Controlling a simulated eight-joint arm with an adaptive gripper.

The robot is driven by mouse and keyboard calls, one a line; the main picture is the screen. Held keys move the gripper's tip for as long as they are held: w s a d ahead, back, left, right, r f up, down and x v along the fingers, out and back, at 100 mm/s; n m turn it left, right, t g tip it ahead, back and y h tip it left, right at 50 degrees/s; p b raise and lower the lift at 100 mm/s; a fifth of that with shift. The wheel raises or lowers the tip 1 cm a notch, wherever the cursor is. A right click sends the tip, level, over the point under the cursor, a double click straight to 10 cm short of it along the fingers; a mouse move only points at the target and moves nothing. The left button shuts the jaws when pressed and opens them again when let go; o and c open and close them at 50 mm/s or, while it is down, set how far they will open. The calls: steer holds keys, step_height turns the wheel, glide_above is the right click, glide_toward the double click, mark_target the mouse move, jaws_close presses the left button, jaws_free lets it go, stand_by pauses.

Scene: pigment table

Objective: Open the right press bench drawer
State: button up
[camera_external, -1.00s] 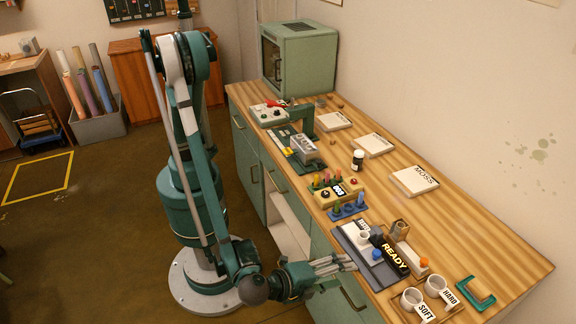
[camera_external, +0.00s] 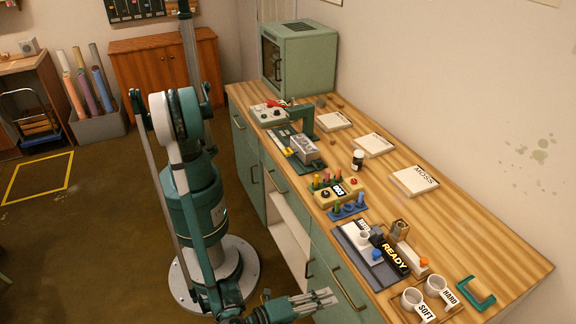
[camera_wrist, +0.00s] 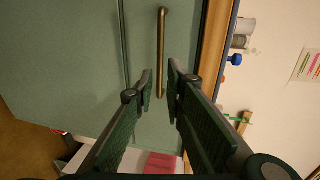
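The right end of the bench has a green front with a long brass handle (camera_external: 349,287), which I take to be the right drawer's; its front looks closed. In the wrist view the brass handle (camera_wrist: 162,55) runs up the picture on the green front (camera_wrist: 70,60). My gripper (camera_wrist: 160,88) is open, with its two dark fingers on either side of the handle's lower end. I cannot tell whether they touch it. In the outside view my gripper (camera_external: 331,299) is low beside the bench front, near that handle.
The wooden bench top (camera_external: 455,225) carries cups (camera_external: 411,298), a dark tray (camera_external: 366,256) and tiles above.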

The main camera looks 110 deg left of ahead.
mark_target(345, 293)
steer(key=shift+w+a, duration=0.1)
steer(key=shift+b+x, duration=0.95)
steer(key=shift+x, duration=2.8)
jaws_close()
steer(key=f+v, duration=0.3)
steer(key=v, duration=1.4)
steer(key=s+d+f+v, duration=0.1)
steer(key=f+v, duration=0.3)
steer(key=v, duration=1.3)
steer(key=shift+f, duration=0.1)
jaws_free()
